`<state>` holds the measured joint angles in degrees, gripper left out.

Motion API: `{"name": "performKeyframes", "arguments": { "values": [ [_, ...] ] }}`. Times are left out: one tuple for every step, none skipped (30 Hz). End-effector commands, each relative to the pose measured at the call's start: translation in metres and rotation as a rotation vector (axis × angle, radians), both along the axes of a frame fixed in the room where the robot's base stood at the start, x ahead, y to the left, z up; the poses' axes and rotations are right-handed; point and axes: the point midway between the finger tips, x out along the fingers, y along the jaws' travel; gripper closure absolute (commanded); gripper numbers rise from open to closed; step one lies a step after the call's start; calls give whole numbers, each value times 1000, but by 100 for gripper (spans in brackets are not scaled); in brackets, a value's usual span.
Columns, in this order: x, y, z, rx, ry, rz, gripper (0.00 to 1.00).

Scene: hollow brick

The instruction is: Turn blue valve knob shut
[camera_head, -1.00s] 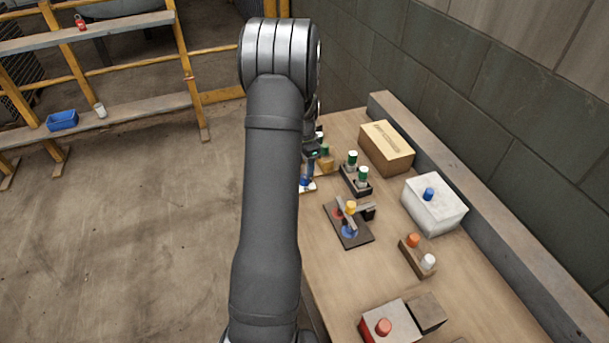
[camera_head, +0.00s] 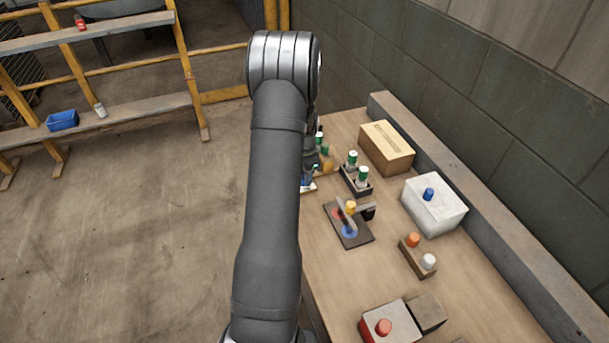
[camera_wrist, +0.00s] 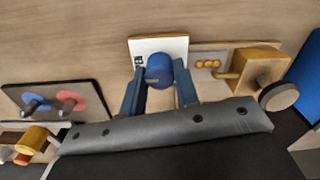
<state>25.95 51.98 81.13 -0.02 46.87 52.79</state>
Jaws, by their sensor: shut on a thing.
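The blue valve knob (camera_wrist: 159,69) sits on a white plate (camera_wrist: 170,44) with dark print, in the middle of the wrist view. My gripper (camera_wrist: 160,88) is shut on the knob, with one blue-grey finger on each side of it. In the head view the white plate (camera_head: 310,187) shows only in part at the left edge of the workbench, and my arm hides much of the area. My gripper (camera_head: 309,162) is partly hidden there too.
Beside the plate is an orange box-shaped fixture (camera_wrist: 258,68) with a round grey end. A dark board (camera_head: 362,237) with red and blue discs, a green-capped holder (camera_head: 361,190), a cardboard box (camera_head: 387,150) and a white box (camera_head: 447,208) stand on the workbench (camera_head: 375,275).

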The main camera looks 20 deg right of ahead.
Motion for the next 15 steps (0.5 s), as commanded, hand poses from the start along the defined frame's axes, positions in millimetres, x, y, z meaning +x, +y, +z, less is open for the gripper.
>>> {"name": "performKeyframes", "arguments": {
  "values": [
    [0,0,0,0,0,1,94],
    [0,0,0,0,0,3,94],
    [0,0,0,0,0,7,94],
    [0,0,0,0,0,11,94],
    [0,0,0,0,0,17,94],
    [0,0,0,0,0,27,94],
    [0,0,0,0,0,35,94],
    [0,0,0,0,0,46,94],
    [0,0,0,0,0,63,94],
    [0,0,0,0,0,77,94],
    [0,0,0,0,0,94,94],
    [0,0,0,0,0,119,94],
    [0,0,0,1,0,138,94],
    [0,0,0,1,0,161,94],
    [0,0,0,1,0,192,94]
  ]
}}
